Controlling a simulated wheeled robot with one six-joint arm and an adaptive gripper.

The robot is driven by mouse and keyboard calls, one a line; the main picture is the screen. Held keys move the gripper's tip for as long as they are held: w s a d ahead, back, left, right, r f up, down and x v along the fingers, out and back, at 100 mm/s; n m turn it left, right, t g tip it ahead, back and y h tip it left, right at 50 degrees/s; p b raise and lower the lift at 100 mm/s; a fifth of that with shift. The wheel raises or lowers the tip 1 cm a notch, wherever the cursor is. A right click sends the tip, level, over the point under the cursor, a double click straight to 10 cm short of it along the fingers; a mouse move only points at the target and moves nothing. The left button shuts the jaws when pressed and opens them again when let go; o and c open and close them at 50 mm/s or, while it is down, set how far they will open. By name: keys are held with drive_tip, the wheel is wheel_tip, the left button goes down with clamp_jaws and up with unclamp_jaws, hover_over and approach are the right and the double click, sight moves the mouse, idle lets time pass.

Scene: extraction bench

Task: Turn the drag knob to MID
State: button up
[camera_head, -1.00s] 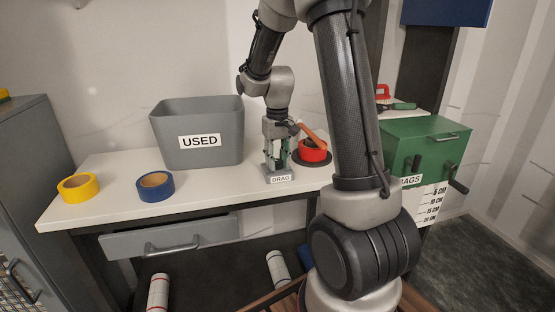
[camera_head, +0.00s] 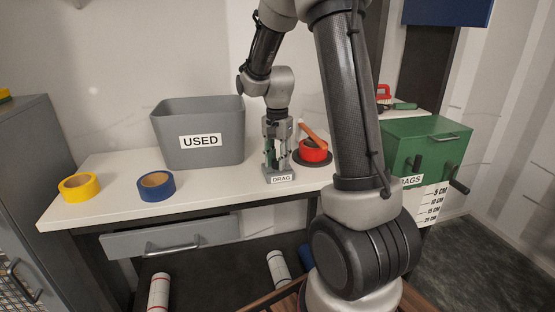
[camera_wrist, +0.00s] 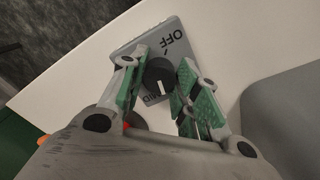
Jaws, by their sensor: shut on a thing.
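The drag knob (camera_wrist: 157,74) is a round dark knob with a white pointer line, on a grey control box (camera_wrist: 138,47) on the bench. In the wrist view the pointer is toward the partly hidden MID lettering, on the side away from OFF. The box shows its DRAG label in the head view (camera_head: 281,179). My gripper (camera_head: 278,160) reaches down over the box, its green-padded fingers on both sides of the knob. In the wrist view my gripper (camera_wrist: 159,76) is shut on the knob. The knob is hidden by the fingers in the head view.
A grey USED bin (camera_head: 199,157) stands left of the box. Blue tape (camera_head: 156,194) and yellow tape (camera_head: 77,196) lie farther left. A green box (camera_head: 425,145) stands farther right.

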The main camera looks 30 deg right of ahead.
sight(277, 161)
drive_tip(key=m, duration=0.6)
drive_tip(key=shift+w, duration=0.15)
drive_tip(key=shift+m, duration=0.4)
drive_tip(key=o, duration=1)
wheel_tip(277, 161, up, 12)
drive_tip(key=shift+r, duration=0.1)
idle(0.4)
